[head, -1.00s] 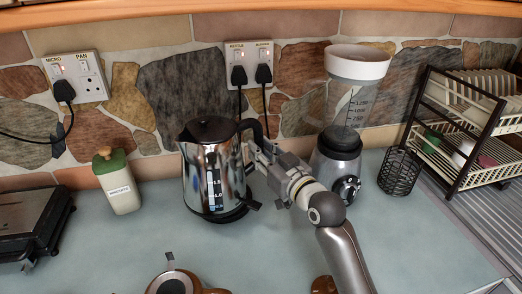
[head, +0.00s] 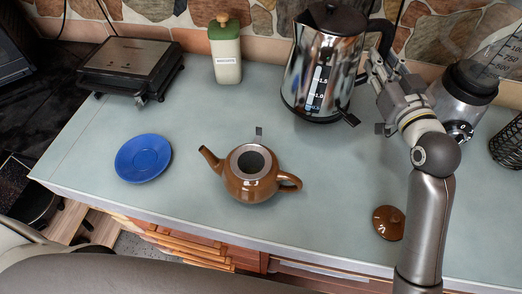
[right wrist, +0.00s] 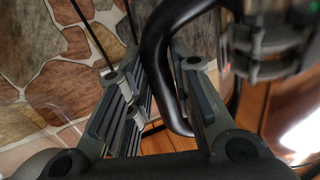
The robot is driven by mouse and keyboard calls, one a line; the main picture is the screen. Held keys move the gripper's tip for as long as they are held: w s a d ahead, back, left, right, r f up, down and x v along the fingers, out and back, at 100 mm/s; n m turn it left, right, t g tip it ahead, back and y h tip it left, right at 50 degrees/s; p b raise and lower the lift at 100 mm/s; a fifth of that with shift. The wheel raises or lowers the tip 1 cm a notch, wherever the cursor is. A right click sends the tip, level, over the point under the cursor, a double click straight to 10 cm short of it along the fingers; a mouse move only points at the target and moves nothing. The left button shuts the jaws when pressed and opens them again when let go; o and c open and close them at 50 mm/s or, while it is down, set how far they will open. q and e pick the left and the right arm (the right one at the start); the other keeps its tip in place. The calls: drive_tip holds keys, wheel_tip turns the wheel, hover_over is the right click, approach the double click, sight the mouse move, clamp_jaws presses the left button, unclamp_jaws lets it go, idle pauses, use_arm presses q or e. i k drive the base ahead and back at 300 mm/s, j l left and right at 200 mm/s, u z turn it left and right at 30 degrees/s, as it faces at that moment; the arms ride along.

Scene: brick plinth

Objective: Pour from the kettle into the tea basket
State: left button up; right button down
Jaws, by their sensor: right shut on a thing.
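The chrome kettle (head: 325,65) with a black lid stands upright at the back of the counter, apparently on its black base. My right gripper (head: 383,68) is shut on the kettle's black handle, on the kettle's right side. In the right wrist view the handle (right wrist: 158,65) passes between the two fingers. The metal tea basket (head: 251,160) sits in the mouth of the brown teapot (head: 250,185), its tab sticking up toward the back. The teapot stands in front of the kettle and to its left, spout to the left. My left gripper is out of view.
A blue saucer (head: 143,158) lies left of the teapot. The brown lid (head: 388,222) lies near the front edge, by my arm.

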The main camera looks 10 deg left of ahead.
sight(250, 161)
drive_tip(key=k+j+u, duration=0.25)
drive_tip(key=k, duration=0.3)
drive_tip(key=k+j+u, duration=0.3)
drive_tip(key=k+j, duration=0.2)
